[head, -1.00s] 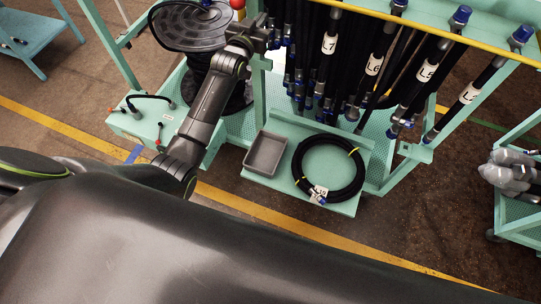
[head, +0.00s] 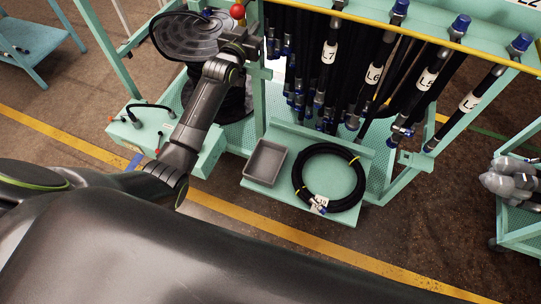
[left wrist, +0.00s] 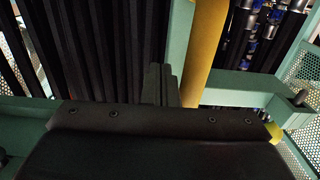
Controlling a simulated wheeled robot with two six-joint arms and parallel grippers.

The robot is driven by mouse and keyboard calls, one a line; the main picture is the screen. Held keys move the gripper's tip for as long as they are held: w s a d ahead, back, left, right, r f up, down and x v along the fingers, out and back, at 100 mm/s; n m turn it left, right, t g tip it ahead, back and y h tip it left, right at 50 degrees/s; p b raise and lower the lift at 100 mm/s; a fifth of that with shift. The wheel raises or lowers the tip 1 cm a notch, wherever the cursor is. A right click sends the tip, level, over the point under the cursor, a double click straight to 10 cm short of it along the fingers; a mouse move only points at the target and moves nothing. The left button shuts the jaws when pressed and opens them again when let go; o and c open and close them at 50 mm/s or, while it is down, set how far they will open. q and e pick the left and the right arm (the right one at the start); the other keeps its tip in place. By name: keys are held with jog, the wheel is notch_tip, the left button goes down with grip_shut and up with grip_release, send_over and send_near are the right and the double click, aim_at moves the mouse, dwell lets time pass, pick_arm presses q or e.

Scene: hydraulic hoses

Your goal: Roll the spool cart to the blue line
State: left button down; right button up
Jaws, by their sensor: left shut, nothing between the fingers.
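The teal spool cart (head: 190,150) stands at the upper middle of the head view, with a black ribbed spool disc (head: 190,38) at its left part. A short blue line (head: 135,163) marks the floor at the cart's left front, beside the yellow stripe. My left gripper (head: 256,42) is at the teal upright between the spool and the hanging hoses. It is shut with nothing between its fingers; whether it touches the upright cannot be told. In the left wrist view its dark fingers (left wrist: 160,84) point toward the frame beside a yellow bar (left wrist: 202,50). My right gripper is not in view.
Black hoses with labels hang from a rack (head: 420,25). A grey tray (head: 265,162) and a coiled hose (head: 328,177) lie on a low shelf. Another teal cart (head: 520,232) stands at right, a blue-teal table (head: 35,40) at upper left. A yellow floor stripe (head: 245,213) crosses in front.

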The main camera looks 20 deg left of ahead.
pick_arm(q)
jog(key=shift+a+r+b, duration=0.2)
jog(key=shift+a+b, duration=0.1)
jog(key=shift+a, duration=0.2)
jog(key=shift+a+f, duration=0.1)
jog(key=shift+a, duration=0.35)
jog(key=shift+d, duration=0.1)
dwell(0.4)
jog(key=shift+d+p, duration=0.6)
jog(key=shift+d, duration=0.5)
jog(key=shift+f, duration=0.1)
jog(key=s+p, duration=0.4)
jog(key=s, duration=0.6)
jog(key=shift+a, duration=0.4)
